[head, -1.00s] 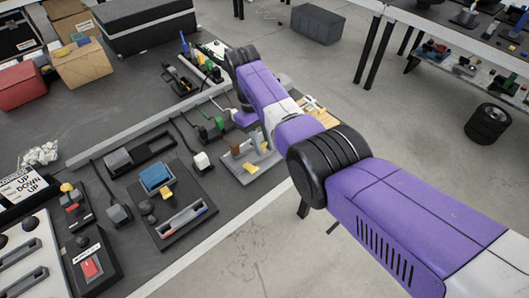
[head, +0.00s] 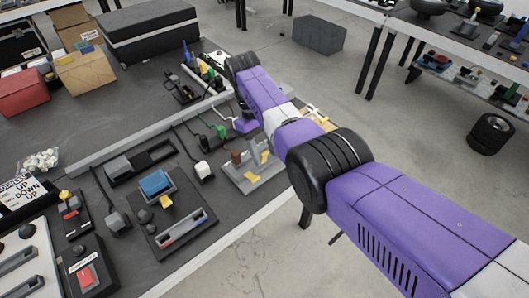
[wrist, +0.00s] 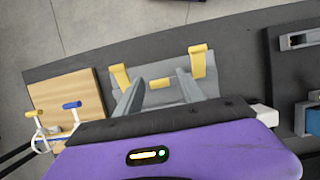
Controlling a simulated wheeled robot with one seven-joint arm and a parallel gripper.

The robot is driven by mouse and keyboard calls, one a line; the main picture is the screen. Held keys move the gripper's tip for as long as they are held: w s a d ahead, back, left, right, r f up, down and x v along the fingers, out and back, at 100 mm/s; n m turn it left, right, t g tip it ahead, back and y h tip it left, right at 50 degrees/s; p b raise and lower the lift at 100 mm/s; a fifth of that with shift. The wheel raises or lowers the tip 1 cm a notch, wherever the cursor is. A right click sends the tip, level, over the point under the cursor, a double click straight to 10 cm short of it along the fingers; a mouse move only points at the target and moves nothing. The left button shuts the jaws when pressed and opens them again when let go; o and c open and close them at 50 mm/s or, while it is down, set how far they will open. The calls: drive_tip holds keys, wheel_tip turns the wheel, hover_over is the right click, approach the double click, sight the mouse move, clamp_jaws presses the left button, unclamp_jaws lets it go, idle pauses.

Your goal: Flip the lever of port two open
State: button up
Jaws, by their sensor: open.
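A grey plate (wrist: 173,70) with yellow levers lies under my gripper (wrist: 158,88) in the wrist view. One yellow lever (wrist: 119,75) is at its left, another yellow lever (wrist: 198,62) at its right, and a small yellow piece (wrist: 160,83) shows between my fingers. My gripper is open, its two grey fingers apart over the plate. No port number can be read. The plate (head: 240,180) with yellow parts also shows in the head view, beside my purple arm. My fingertips are hidden there. Contact with a lever cannot be told.
A wooden board (wrist: 70,98) with yellow- and blue-handled white hooks is left of the plate in the wrist view. In the head view, a blue-topped device (head: 155,183), a white plug (head: 203,171) and a red switch (head: 87,277) crowd the table. Floor lies beyond its edge.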

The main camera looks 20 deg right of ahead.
drive_tip(key=b+v, duration=0.1)
drive_tip(key=v, duration=0.6)
drive_tip(key=shift+r, duration=0.25)
drive_tip(key=shift+w+d, duration=0.1)
